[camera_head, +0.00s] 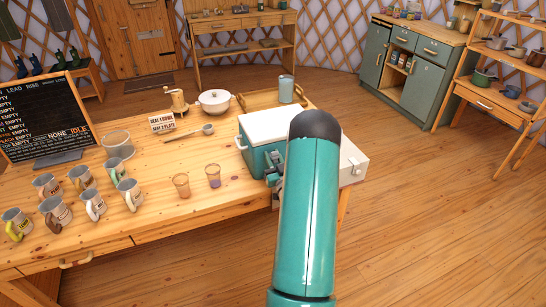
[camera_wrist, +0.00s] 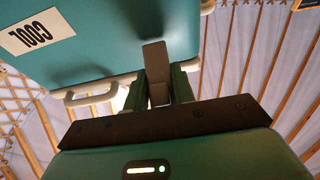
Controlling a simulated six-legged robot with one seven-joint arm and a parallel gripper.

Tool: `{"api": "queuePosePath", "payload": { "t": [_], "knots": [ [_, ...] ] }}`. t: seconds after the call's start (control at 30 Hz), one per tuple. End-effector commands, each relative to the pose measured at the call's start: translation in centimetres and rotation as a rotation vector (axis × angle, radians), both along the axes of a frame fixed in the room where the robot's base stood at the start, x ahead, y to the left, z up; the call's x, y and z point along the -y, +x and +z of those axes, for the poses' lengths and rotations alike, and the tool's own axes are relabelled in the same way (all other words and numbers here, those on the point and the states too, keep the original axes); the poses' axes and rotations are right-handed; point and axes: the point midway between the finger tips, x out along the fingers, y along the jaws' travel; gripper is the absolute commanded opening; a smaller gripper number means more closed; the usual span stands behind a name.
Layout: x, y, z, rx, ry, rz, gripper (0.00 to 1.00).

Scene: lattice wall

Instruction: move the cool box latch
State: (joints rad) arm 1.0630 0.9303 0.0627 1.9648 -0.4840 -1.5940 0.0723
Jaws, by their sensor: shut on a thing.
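The teal cool box (camera_head: 259,159) with a white lid stands near the right end of the wooden table. In the wrist view the cool box (camera_wrist: 110,45) appears upside down with its "COOL" label. Its grey latch (camera_wrist: 154,56) reaches down between the fingers of my gripper (camera_wrist: 160,92). The gripper is shut on the latch. In the head view my gripper (camera_head: 273,170) is at the box's front, partly hidden by my teal arm, and the latch cannot be made out clearly. The lid looks closed.
Two small cups (camera_head: 213,176) stand left of the box, with several mugs (camera_head: 95,204) farther left. A wooden tray (camera_head: 258,99) with a grey canister (camera_head: 286,89) is behind it. A white box (camera_head: 353,162) shows right of my arm. Floor (camera_head: 430,220) at the right is clear.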

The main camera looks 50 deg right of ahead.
Motion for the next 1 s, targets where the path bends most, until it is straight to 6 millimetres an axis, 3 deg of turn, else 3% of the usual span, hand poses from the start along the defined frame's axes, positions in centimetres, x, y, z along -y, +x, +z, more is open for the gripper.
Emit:
{"api": "queuePosePath", "payload": {
  "t": [0.27,0.3,0.37,0.73,1.0],
  "knots": [
    [0.0,0.0,-0.1,0.004,-0.003,0.0,0.0],
    [0.0,0.0,-0.1,0.004,-0.003,0.0,0.27],
    [0.0,0.0,-0.1,0.004,-0.003,0.0,0.38],
    [-0.2,-0.4,-0.2,0.003,-0.002,0.0,0.38],
    [-2.5,-4.2,-1.5,0.0,0.0,-0.002,0.38]
  ]
}}
